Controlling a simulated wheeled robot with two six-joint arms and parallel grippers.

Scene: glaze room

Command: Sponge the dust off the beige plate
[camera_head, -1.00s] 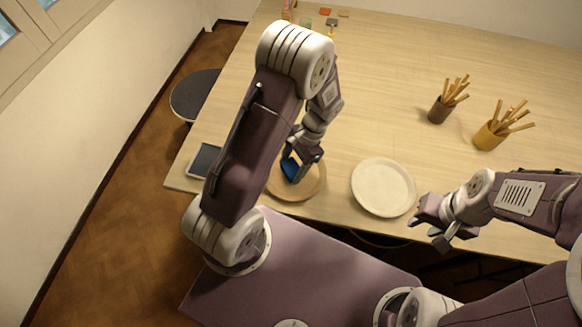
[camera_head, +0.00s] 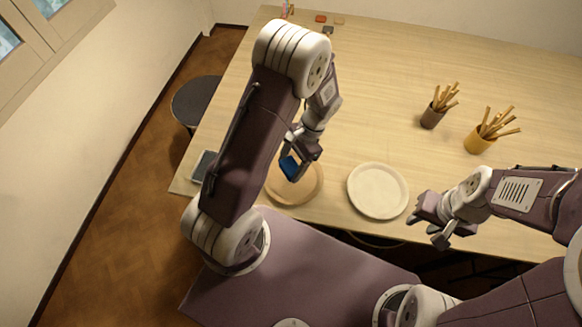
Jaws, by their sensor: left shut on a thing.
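The tan-beige plate (camera_head: 297,197) lies on the table near its front edge, partly hidden by my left arm and gripper. My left gripper (camera_head: 296,163) is shut on a blue sponge (camera_head: 289,168) over this plate. I cannot tell whether the sponge touches the plate's surface, and I cannot make out dust from here. A paler cream plate (camera_head: 378,191) lies to the right, apart from the tan-beige one. My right gripper (camera_head: 428,222) is open and empty, just right of the cream plate, near the table's front edge.
A dark cup (camera_head: 430,119) and a yellow cup (camera_head: 480,143), both holding sticks, stand at the right. A dark flat object (camera_head: 203,165) lies at the table's left edge. Small coloured blocks (camera_head: 321,18) sit at the back. The middle of the table is clear.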

